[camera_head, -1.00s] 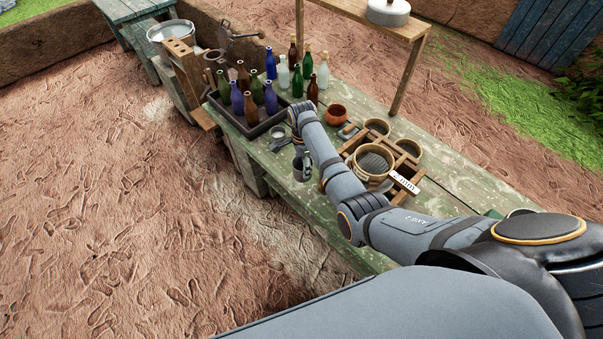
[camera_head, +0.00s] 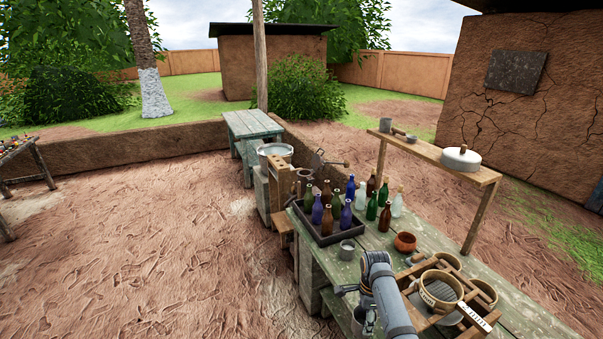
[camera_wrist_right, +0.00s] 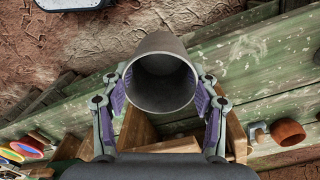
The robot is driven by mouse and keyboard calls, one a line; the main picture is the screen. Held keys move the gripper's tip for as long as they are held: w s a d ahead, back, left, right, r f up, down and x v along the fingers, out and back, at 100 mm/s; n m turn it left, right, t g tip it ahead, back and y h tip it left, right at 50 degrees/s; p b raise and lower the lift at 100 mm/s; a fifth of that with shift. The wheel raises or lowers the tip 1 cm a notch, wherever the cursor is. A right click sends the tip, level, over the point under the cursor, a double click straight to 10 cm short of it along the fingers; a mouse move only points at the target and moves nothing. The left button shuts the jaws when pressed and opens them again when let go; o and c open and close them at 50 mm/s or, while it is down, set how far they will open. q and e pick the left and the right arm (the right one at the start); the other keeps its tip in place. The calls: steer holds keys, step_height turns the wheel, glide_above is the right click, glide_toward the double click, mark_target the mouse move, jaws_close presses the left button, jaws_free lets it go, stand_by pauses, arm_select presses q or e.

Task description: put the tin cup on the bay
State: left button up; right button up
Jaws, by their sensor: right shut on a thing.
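A grey metal tin cup (camera_wrist_right: 160,80) is held between the purple-padded fingers of my right gripper (camera_wrist_right: 162,95), its open mouth facing the wrist camera. In the head view my right gripper (camera_head: 364,318) is low at the bench's near edge, mostly hidden by my own arm. Another grey metal cup (camera_head: 347,248) stands on the green bench (camera_head: 375,240) beside the bottle tray. I cannot tell which surface is the bay. My left gripper is not in view.
A dark tray (camera_head: 322,238) holds several bottles, with more bottles standing behind it. A terracotta bowl (camera_head: 404,242) and a wooden rack (camera_head: 420,268) with round sieves are to the right. A raised shelf (camera_head: 435,152) carries a lidded pot (camera_head: 461,158).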

mark_target(360, 336)
steer(key=shift+s+a+f+b, duration=0.15)
steer(key=shift+s+f+b, duration=0.25)
steer(key=shift+f+b, duration=0.35)
step_height(360, 336, down, 12)
steer(key=b, duration=1.2)
steer(key=shift+w, duration=0.55)
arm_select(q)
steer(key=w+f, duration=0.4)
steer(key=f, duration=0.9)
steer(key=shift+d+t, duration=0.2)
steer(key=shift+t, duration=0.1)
